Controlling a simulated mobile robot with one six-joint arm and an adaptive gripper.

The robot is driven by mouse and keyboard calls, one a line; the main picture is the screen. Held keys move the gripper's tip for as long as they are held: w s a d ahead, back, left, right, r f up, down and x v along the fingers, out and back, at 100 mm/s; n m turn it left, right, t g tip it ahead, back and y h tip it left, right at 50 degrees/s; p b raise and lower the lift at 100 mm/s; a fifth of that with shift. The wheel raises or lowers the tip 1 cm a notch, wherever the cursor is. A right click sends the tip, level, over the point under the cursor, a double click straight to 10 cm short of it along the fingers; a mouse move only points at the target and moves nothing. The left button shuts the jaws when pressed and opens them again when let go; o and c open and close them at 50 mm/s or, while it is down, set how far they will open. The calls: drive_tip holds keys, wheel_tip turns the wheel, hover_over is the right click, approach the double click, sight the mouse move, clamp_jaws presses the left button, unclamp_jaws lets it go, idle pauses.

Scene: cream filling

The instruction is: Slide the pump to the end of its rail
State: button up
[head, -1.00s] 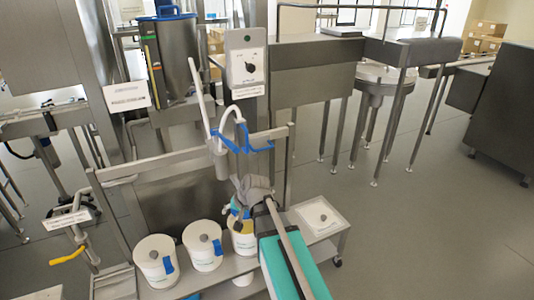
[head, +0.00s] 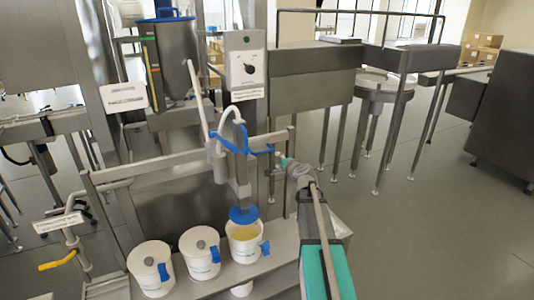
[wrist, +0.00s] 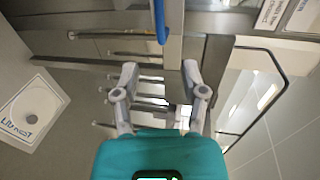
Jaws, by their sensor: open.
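The pump (head: 216,160) is a pale upright body with a white hose and a blue handle bar (head: 258,151). It sits on the grey rail (head: 130,174), towards the rail's right end. My gripper (head: 281,161) is just right of the blue handle, open and empty. In the wrist view my gripper (wrist: 161,75) has its fingers apart, with a blue bar (wrist: 160,20) above the gap. I cannot tell whether they touch.
Two lidded white buckets (head: 150,270) (head: 200,253) stand left of the open one on the low bench. A white square plate with a round lid (wrist: 35,110) lies left in the wrist view. A control box with a dial (head: 247,72) stands above the rail.

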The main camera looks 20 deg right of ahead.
sight(265, 152)
drive_tip(key=shift+w, duration=0.1)
drive_tip(key=b+x, duration=0.3)
drive_tip(key=x, duration=1)
drive_tip(key=shift+w+f, duration=0.1)
drive_tip(key=shift+w, duration=0.25)
clamp_jaws()
